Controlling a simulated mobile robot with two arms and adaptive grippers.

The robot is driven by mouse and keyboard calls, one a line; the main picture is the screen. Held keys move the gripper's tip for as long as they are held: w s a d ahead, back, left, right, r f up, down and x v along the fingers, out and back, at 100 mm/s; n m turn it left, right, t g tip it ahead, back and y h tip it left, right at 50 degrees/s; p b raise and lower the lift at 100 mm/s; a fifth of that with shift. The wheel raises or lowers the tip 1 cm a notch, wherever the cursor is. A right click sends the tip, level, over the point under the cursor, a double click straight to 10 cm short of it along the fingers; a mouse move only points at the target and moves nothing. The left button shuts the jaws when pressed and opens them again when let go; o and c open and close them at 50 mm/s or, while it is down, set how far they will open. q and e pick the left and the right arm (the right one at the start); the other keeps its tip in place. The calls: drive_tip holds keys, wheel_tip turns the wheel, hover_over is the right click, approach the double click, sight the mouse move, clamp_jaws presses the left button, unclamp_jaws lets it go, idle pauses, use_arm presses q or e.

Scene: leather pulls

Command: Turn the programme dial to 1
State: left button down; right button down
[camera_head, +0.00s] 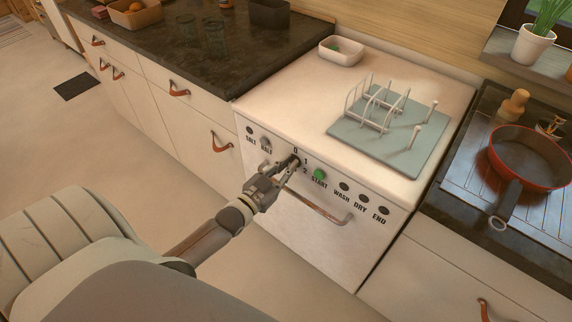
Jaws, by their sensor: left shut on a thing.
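The white dishwasher (290,224) stands in the middle, with its control panel along the top of the front. The dark programme dial (295,160) sits on the panel beside the marks 0, 1 and 2. My left gripper (284,166) is shut on the dial, and its fingers hide much of it. I cannot tell which mark the dial points to. The green START button (319,174) is just right of the dial. My right gripper does not show.
A leather-look handle (325,213) crosses the dishwasher front below the panel. On top are a white dish (341,51) and a wire rack (384,107) on a grey-green mat (420,153). A red pan (530,158) is at right.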

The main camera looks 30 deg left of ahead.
use_arm(q)
drive_tip(key=m+p, duration=0.1)
drive_tip(key=m, duration=0.3)
drive_tip(key=shift+d, duration=0.2)
drive_tip(key=m, duration=0.5)
drive_tip(key=shift+d+f, duration=0.15)
drive_tip(key=shift+f, duration=0.1)
drive_tip(key=shift+m, duration=0.3)
drive_tip(key=c, duration=1.5)
unclamp_jaws()
drive_tip(key=shift+s, duration=0.1)
